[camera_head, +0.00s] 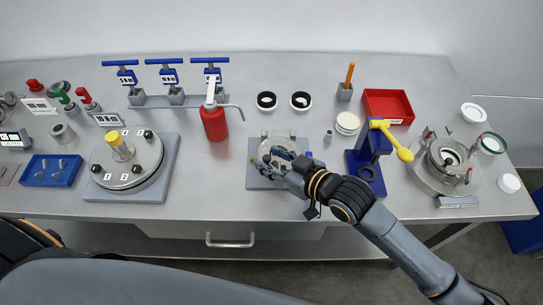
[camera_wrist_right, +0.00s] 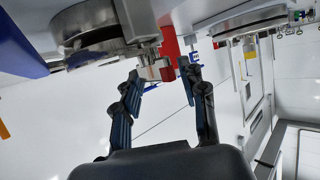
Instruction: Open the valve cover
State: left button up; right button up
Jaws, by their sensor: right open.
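A round metal valve with its cover (camera_head: 277,135) sits on a grey square plate (camera_head: 256,178) at the middle of the bench. My right gripper (camera_head: 274,158) is over the front of it and hides part of the cover. In the right wrist view a round metal body (camera_wrist_right: 92,28) is at the upper left, with a small metal piece (camera_wrist_right: 150,68) sticking out at its edge. My right gripper (camera_wrist_right: 160,78) is open there, its fingers on either side of this small piece. I cannot tell whether they touch it. My left gripper is not in view.
A red bottle (camera_head: 214,122) stands left of the valve, and a blue stand with a yellow handle (camera_head: 398,145) stands to the right. Two black-rimmed rings (camera_head: 267,101) lie behind. A large lidded disc (camera_head: 126,165) is at left, a red bin (camera_head: 388,104) at back right.

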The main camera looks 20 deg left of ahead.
jog(key=shift+w+a, duration=0.1)
jog(key=shift+a, duration=0.05)
jog(key=shift+c, duration=0.3)
grip_shut()
